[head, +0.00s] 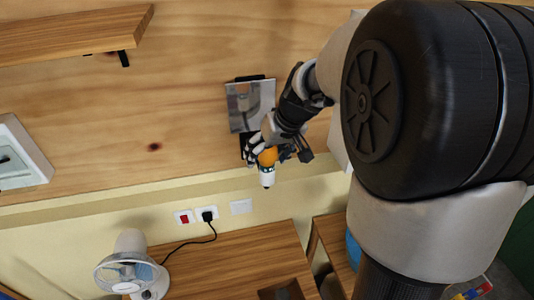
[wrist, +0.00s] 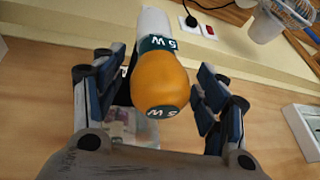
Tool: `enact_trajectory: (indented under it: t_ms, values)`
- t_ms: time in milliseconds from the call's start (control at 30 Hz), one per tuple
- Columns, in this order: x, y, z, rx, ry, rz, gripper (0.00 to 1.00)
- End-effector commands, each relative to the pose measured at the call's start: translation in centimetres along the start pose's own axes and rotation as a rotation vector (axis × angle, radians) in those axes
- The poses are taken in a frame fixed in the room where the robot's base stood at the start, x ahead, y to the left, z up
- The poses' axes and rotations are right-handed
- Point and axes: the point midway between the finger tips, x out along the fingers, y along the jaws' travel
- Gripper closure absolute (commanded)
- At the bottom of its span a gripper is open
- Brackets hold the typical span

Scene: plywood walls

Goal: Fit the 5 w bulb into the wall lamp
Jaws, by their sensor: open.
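The 5 W bulb (head: 268,157) has an orange globe, a dark collar and a white end that points down in the head view. In the wrist view the bulb (wrist: 161,82) shows its globe close up, marked "5 W", with the white part beyond. My gripper (head: 278,150) is open around the globe, with a finger on each side in the wrist view (wrist: 162,88). I cannot tell whether the fingers touch it or what supports it. No wall lamp can be clearly made out.
A shiny grey panel (head: 250,104) on the plywood wall is just behind my gripper. A shelf (head: 70,35) is at upper left, and a white framed box (head: 22,152) at left. Below are sockets (head: 207,214), a fan (head: 130,268) and a wooden table (head: 235,262).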

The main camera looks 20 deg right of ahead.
Motion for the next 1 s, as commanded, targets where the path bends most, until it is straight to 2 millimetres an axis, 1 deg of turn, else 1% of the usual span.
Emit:
enact_trajectory:
  t_ms: [267, 367, 467, 700, 800, 900, 1000]
  values:
    - [-0.1, 0.0, 0.0, 0.000, 0.000, 0.000, 0.32]
    - [-0.7, 0.0, -0.1, 0.000, 0.002, 0.000, 0.32]
    - [-2.2, 0.0, -0.1, -0.001, 0.004, 0.001, 0.32]
    - [-7.4, 0.1, -0.1, 0.000, 0.005, 0.002, 0.32]
    - [-9.3, 0.1, -0.1, -0.001, 0.004, 0.002, 0.32]
    - [-10.7, 0.0, -0.1, 0.000, 0.003, 0.001, 0.32]
    - [-11.6, 0.0, 0.0, 0.001, 0.001, 0.000, 0.32]
